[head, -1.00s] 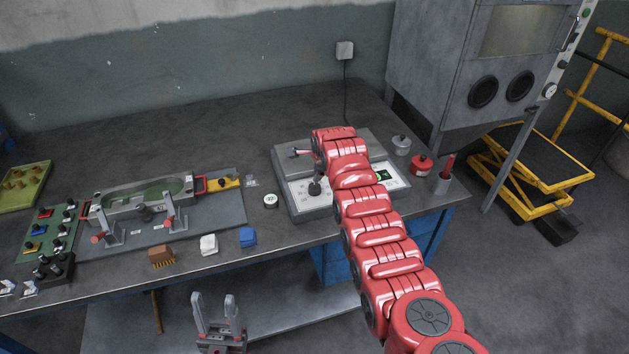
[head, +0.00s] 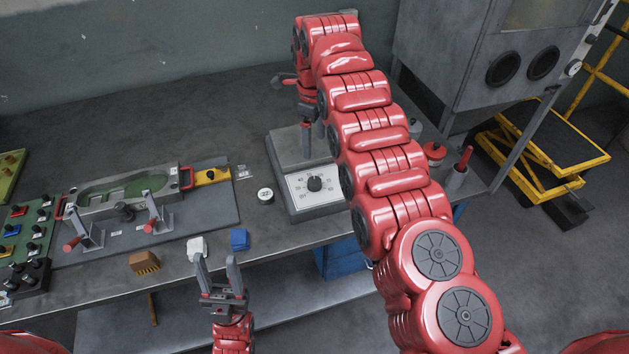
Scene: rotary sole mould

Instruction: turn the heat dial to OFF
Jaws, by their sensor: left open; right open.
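The heat dial (head: 314,184) is a black knob on the white printed face of a grey control box (head: 284,150) on the bench. Small marks ring the dial, but I cannot read which one its pointer faces. My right gripper (head: 306,153) points down above the back part of the box, behind the dial and apart from it. It is open and empty, seen nearly edge-on. My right arm hides the right side of the box. My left gripper (head: 219,263) is open and empty, pointing up in front of the bench's front edge.
A round white-topped tin (head: 265,195) stands left of the box. A mould with a green cavity (head: 127,191) sits further left. A brown brush (head: 144,262), a white block (head: 197,247) and a blue block (head: 239,239) lie near the front edge.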

